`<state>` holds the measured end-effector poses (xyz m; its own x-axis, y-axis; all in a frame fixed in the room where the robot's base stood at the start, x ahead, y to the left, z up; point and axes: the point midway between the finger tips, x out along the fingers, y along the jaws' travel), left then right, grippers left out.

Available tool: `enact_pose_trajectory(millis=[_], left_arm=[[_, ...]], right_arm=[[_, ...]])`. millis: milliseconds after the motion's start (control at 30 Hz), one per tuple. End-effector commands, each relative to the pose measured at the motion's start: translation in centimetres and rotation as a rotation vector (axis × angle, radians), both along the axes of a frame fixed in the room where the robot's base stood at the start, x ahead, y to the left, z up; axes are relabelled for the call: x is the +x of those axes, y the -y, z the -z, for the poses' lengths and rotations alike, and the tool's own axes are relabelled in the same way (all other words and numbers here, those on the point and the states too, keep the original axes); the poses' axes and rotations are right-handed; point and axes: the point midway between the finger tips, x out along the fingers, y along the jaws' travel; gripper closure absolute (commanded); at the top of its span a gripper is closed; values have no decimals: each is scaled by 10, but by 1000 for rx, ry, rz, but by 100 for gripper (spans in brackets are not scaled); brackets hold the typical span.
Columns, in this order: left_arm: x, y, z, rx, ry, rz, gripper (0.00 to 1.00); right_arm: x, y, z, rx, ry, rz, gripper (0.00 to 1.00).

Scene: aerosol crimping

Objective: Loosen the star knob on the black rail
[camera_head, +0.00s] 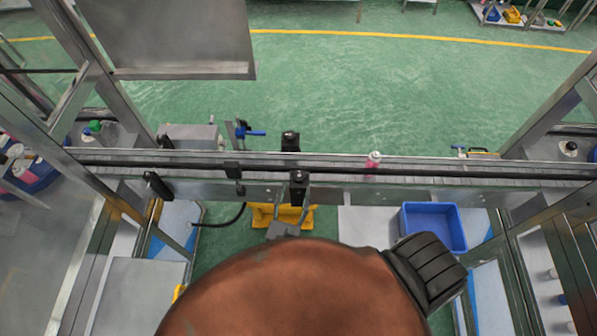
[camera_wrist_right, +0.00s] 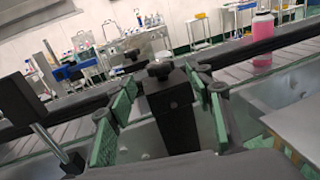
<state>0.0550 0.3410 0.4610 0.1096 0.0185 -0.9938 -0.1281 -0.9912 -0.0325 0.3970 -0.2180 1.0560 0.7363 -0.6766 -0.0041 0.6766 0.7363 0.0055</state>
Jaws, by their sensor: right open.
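A black star knob (camera_wrist_right: 160,70) sits on top of a black block (camera_wrist_right: 170,108) on the near side of the conveyor. In the head view the knob (camera_head: 298,175) is at the near black rail, just beyond my right gripper. My right gripper (camera_head: 292,202) is open. In the right wrist view its green-padded fingers (camera_wrist_right: 163,108) stand to the left and right of the block and knob, with visible gaps. Nothing is held. The black rail (camera_wrist_right: 95,104) runs behind the knob. My left gripper is not in view.
A bottle with pink contents (camera_head: 373,161) stands on the conveyor to the right. Another black clamp block (camera_head: 290,141) is on the far side. More clamps (camera_head: 158,186) are to the left. A blue bin (camera_head: 433,226) and a yellow item (camera_head: 264,216) lie below the conveyor.

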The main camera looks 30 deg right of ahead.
Motion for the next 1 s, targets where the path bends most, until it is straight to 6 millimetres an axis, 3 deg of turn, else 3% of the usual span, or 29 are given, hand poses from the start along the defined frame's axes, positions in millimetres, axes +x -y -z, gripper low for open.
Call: enact_pose_trajectory(millis=[200, 400, 767, 1000], left_arm=[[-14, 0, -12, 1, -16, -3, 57], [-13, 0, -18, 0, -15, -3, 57], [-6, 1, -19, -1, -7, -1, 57], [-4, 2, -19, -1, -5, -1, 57]], right_arm=[[27, 25, -4, -8, 2, 0, 53], [43, 41, -2, -8, 0, 1, 53], [47, 46, 0, -6, 0, 4, 53], [47, 46, 0, -7, -1, 3, 68]])
